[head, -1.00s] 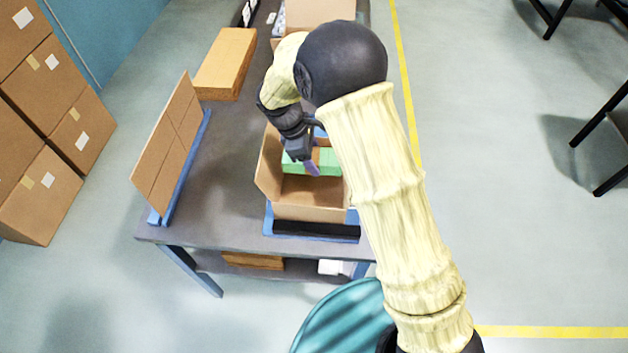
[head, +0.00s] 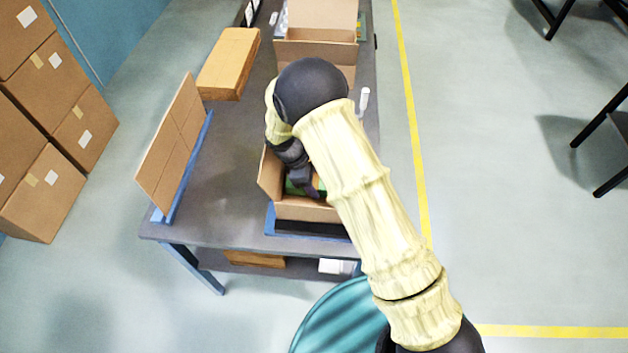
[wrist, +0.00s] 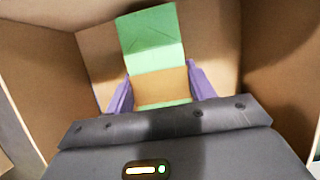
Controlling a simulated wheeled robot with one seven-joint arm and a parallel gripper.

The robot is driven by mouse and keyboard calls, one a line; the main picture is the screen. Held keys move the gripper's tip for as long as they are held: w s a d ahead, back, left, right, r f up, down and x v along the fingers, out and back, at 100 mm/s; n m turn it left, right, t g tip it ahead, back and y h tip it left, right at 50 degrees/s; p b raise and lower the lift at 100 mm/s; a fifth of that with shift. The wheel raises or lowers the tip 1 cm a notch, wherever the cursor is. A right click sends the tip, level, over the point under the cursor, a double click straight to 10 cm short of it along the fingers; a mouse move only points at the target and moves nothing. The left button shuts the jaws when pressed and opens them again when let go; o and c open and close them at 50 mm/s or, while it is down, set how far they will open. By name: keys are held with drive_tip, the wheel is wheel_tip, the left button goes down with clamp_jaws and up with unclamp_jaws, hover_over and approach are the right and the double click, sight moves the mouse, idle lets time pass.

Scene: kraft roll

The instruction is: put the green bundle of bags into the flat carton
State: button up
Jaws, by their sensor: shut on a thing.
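The green bundle of bags (head: 291,188) has a brown paper band around its middle. My gripper (head: 311,189) is shut on it, inside the open brown carton (head: 304,212) at the near end of the table. In the wrist view the purple fingers (wrist: 161,90) stand on both sides of the band, and the green bundle (wrist: 150,42) reaches away beyond them. The walls of the carton (wrist: 45,62) surround it. I cannot tell whether the bundle touches the carton's floor. My arm hides part of the carton in the head view.
The carton sits on a blue-edged black tray (head: 300,229). A brown panel in a blue stand (head: 172,150) is to the left. A closed brown box (head: 229,63) lies behind it, and another open carton (head: 322,20) stands at the back. The table (head: 225,190) between is clear.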

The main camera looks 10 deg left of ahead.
drive_tip(key=shift+f, duration=0.2)
drive_tip(key=shift+f, duration=0.2)
drive_tip(key=o, duration=1.1)
drive_tip(key=shift+c, duration=0.2)
drive_tip(key=shift+r, duration=0.1)
drive_tip(key=b+v, duration=0.2)
drive_tip(key=v, duration=1)
drive_tip(key=shift+r, duration=0.15)
